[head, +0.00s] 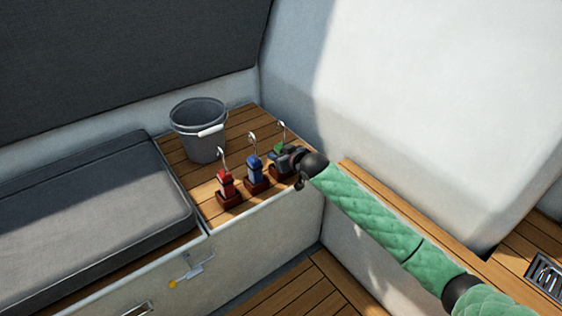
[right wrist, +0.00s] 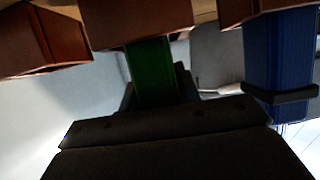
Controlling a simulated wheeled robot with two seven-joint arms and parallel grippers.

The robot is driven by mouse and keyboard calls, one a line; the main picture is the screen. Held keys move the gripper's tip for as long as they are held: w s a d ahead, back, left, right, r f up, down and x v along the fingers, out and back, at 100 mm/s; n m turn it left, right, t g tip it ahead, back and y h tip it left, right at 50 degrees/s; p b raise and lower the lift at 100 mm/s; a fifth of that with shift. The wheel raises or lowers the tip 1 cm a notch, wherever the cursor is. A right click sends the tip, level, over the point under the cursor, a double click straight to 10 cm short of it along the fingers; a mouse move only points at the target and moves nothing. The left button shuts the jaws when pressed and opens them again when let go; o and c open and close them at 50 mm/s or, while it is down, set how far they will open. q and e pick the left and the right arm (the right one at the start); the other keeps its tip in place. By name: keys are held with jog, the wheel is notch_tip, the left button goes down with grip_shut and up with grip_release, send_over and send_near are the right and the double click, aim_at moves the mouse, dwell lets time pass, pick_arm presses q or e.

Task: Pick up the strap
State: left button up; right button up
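Three straps, red (head: 226,183), blue (head: 254,169) and green (head: 279,148), stand in a row in brown holders on the wooden bench top, each with a metal hook above it. My right gripper (head: 284,156) is at the green strap and partly hides it in the head view. In the right wrist view the green strap (right wrist: 150,70) lies between the dark fingers of the gripper (right wrist: 156,88), below a brown holder (right wrist: 140,22). Whether the fingers press on it does not show. The blue strap (right wrist: 275,60) is to the right there. My left gripper is out of view.
A grey bucket (head: 197,145) with a white handle grip stands behind the straps. A dark grey cushion (head: 90,215) lies to the left. A white wall (head: 420,90) rises close behind and to the right of the green strap. A latch (head: 192,268) is on the bench front.

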jog(key=shift+c, duration=1.3)
jog(key=shift+r, duration=0.1)
